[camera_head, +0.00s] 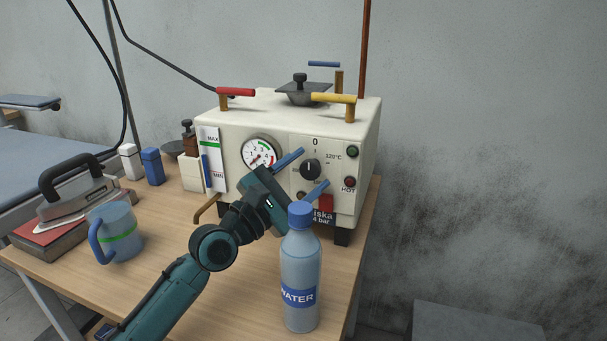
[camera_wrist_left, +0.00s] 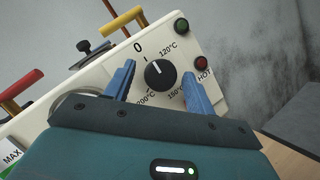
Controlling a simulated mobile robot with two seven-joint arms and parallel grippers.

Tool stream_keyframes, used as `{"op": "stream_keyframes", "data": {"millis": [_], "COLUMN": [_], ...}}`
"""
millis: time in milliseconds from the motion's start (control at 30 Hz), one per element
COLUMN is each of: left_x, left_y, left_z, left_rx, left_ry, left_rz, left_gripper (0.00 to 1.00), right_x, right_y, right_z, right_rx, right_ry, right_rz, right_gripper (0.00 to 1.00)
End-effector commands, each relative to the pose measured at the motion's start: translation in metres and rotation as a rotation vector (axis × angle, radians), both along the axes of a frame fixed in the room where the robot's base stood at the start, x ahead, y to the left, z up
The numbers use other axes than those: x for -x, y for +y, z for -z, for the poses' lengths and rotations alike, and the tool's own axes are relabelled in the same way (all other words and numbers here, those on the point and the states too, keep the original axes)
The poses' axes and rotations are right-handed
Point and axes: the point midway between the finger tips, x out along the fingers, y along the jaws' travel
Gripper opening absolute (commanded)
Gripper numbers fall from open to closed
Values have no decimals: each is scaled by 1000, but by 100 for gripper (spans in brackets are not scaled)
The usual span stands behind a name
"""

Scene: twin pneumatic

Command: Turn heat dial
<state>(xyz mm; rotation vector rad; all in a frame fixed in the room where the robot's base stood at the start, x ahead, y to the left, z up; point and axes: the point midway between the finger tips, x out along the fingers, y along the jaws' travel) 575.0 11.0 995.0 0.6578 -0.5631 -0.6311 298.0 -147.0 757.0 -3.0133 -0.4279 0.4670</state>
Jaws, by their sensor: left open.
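The heat dial (camera_head: 310,169) is a round black knob with a white pointer line on the front of a cream boiler unit (camera_head: 365,140). Its scale shows 0 at the top and temperature marks around it. In the left wrist view the dial (camera_wrist_left: 160,74) lies between the two blue fingers, and its pointer is near the 0 mark. My left gripper (camera_head: 308,172) is open, its blue fingers on either side of the dial in the picture. I cannot tell whether they touch it. My right gripper is not in view.
A water bottle (camera_head: 301,275) stands close to my left gripper. A pressure gauge (camera_head: 261,152) is left of the dial, and green and red lamps (camera_head: 350,183) are right of it. A blue mug (camera_head: 117,235) and an iron (camera_head: 77,190) are on the table's left.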

Motion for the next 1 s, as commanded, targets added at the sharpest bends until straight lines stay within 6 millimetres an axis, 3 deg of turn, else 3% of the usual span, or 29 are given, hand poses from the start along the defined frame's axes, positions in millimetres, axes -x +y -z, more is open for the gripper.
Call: {"op": "stream_keyframes", "data": {"millis": [67,600,1000], "left_x": [0,0,0], "left_y": [0,0,1], "left_z": [0,0,-3], "left_rx": [0,-1,-99], "left_ry": [0,0,-30], "left_rz": [0,1,1], "left_gripper": [54,11,11], "right_x": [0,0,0], "right_y": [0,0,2], "right_z": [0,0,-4], "right_rx": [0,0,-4], "right_ry": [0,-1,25], "right_rz": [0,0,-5], "right_gripper": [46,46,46]}}
